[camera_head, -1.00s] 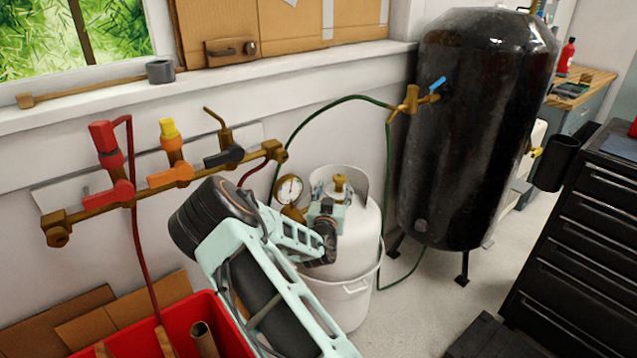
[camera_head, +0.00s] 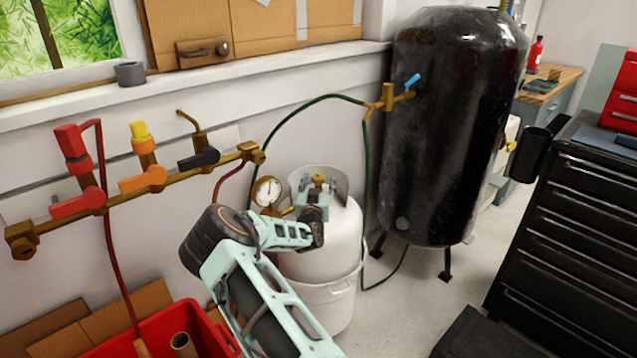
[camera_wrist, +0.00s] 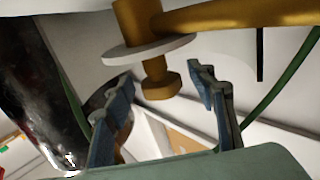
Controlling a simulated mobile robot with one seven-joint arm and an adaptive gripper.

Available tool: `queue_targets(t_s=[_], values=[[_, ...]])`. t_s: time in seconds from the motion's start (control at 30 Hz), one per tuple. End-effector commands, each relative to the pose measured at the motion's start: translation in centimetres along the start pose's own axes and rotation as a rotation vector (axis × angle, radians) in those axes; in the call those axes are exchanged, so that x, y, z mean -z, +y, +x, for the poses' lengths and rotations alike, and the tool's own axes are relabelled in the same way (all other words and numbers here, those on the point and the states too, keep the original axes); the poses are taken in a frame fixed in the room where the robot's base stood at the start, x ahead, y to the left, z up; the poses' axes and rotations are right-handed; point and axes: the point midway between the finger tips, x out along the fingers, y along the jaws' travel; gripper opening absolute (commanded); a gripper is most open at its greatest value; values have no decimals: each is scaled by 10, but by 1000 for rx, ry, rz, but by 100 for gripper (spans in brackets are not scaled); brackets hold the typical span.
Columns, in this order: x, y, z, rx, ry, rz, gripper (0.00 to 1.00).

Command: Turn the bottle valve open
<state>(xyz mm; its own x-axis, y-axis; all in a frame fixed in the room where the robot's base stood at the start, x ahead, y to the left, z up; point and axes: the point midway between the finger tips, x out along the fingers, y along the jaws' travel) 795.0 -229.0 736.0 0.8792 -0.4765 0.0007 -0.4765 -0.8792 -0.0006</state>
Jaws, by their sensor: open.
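In the wrist view, my gripper (camera_wrist: 163,80) is open, with one finger on each side of a brass stem end (camera_wrist: 160,84) below a pale disc. Gaps show between the stem and both fingers. Whether either finger touches the valve elsewhere is hidden.
A round gauge (camera_head: 267,191) is close left of my gripper. A brass manifold (camera_head: 130,184) with coloured handles is on the wall. A green hose (camera_head: 305,103) runs to a black tank (camera_head: 435,130). A red crate (camera_head: 165,330) and black drawer cabinet (camera_head: 570,230) flank the floor.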

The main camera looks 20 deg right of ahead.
Motion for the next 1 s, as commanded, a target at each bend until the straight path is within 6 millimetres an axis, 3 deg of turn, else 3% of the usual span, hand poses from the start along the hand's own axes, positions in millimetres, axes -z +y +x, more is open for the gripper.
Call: queue_targets(t_s=[0.37,0.73,1.0], values=[[0,0,4,0,-1,-1,51],[0,0,4,0,-1,0,11],[0,1,4,19,-1,-1,9]])
